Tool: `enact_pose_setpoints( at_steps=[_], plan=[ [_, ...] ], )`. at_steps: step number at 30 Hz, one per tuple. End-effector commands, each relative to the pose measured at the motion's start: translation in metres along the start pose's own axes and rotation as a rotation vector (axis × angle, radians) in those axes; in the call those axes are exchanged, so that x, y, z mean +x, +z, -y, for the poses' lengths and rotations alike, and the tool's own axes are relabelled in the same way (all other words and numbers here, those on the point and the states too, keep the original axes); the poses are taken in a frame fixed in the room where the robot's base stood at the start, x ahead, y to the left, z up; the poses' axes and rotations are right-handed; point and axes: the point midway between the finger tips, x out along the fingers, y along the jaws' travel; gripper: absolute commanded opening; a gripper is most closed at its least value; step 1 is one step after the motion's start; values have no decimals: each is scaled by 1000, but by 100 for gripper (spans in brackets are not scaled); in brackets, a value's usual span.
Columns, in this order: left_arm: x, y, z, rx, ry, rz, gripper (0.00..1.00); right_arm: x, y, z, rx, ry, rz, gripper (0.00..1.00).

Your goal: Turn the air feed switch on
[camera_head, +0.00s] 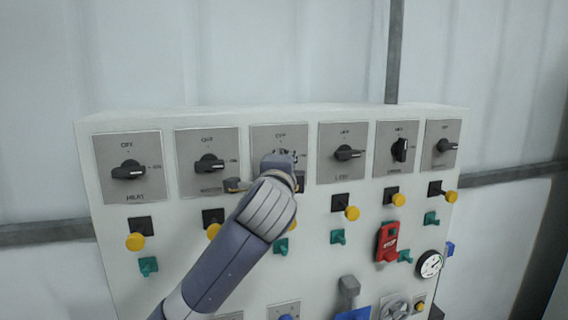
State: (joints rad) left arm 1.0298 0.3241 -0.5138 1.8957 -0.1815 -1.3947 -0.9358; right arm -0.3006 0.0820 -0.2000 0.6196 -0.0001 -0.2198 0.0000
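A white control panel (320,215) carries a row of grey plates with black rotary switches. My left gripper (277,162) is at the third plate (265,138) from the left and covers that plate's knob and lower label. I cannot see whether its fingers touch the knob or whether they are open or shut. The other knobs are the first (128,170), second (209,164), fourth (347,153), fifth (400,150) and sixth (446,146). The fifth knob stands upright; the others lie about sideways. I cannot read "air feed" on any plate. My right gripper is not in view.
Below the plates are yellow buttons (135,242), green switches (148,266), a red stop switch (387,242) and a round gauge (429,264). A grey lever (348,290) sticks out low down. The wall behind is pale with grey beams.

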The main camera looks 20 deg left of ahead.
Motion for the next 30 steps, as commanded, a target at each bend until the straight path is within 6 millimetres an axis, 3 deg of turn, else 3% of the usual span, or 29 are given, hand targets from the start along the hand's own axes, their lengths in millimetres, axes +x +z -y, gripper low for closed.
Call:
enact_pose_setpoints(
  at_steps=[11,12,14,15,25,30],
  plan=[
    [0,0,2,9,-4,-1,0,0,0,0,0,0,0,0],
    [0,0,2,9,-4,-1,18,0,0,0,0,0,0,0],
    [0,0,2,8,-3,0,31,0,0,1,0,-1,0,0],
    [0,0,2,8,-3,0,33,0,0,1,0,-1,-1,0],
    [-1,0,0,6,0,0,33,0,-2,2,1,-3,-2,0],
    [-17,-1,1,6,-2,-2,33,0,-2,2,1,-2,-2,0]
  ],
)
